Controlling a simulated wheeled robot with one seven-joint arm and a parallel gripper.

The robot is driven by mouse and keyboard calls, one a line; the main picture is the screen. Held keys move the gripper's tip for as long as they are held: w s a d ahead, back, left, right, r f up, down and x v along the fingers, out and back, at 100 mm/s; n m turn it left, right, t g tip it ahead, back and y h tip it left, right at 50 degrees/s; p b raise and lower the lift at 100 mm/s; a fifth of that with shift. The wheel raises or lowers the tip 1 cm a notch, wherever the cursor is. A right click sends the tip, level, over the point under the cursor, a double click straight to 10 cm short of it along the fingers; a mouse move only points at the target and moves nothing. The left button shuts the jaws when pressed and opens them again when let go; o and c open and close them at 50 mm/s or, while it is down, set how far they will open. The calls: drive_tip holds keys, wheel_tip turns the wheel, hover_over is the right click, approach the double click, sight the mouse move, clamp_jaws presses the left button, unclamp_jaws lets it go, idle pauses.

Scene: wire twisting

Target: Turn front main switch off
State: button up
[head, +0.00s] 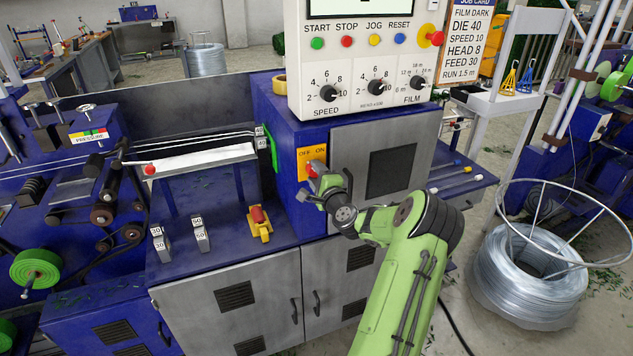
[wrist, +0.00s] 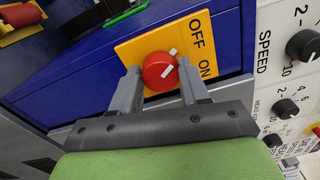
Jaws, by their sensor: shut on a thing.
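The front main switch is a round red knob (wrist: 158,73) on a yellow plate (wrist: 136,48) lettered OFF and ON. In the wrist view it sits between my gripper's (wrist: 161,82) two grey fingers, which are shut on it from both sides. One white mark lies at the knob's edge, on the side nearer OFF, and another on its face. In the head view the plate (head: 304,156) is on the blue cabinet's front, OFF at left and ON at right. My gripper (head: 315,174) hides most of the knob there.
The control panel (head: 350,70) with coloured buttons and dials overhangs the switch. A yellow block with a red top (head: 259,222) stands on the blue ledge to the left. A wire coil (head: 530,270) under a ring stand is on the floor at right.

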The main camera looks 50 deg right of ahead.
drive_tip(key=shift+f+n+b, duration=0.1)
drive_tip(key=shift+n+b, duration=0.8)
drive_tip(key=shift+n, duration=0.2)
drive_tip(key=o, duration=1)
drive_tip(key=b+v, duration=0.3)
drive_tip(key=v, duration=1.2)
drive_tip(key=shift+s+a, duration=0.2)
drive_tip(key=shift+s, duration=0.15)
